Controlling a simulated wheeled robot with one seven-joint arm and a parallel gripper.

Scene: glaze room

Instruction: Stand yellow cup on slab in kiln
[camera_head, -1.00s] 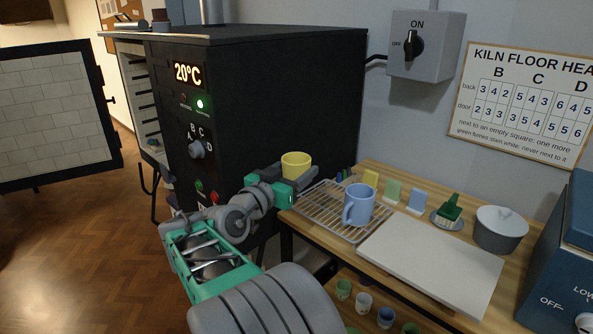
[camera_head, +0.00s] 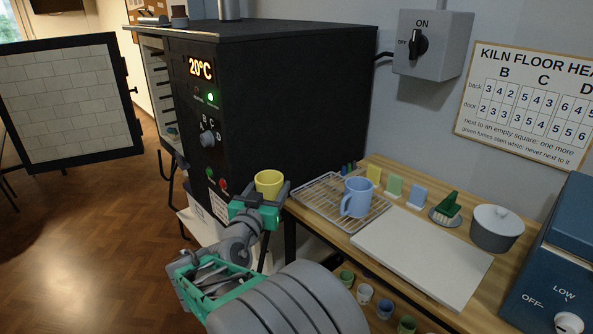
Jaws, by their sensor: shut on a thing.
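The yellow cup (camera_head: 269,183) is upright in my gripper (camera_head: 262,199), in front of the kiln's dark side. My gripper is shut on it and holds it left of the table, clear of the wire rack. The black kiln (camera_head: 290,100) stands at the back, its display reading 20°C with a green light lit. Its brick-lined door (camera_head: 70,100) is swung open to the left. The kiln's opening (camera_head: 160,95) faces left and shows only at a steep angle. The slab inside cannot be made out.
A blue mug (camera_head: 357,197) stands on the wire rack (camera_head: 325,205) on the wooden table. A white board (camera_head: 422,255), colored tiles and a lidded grey pot (camera_head: 496,229) are farther right. Several small cups sit below. Floor is open at left.

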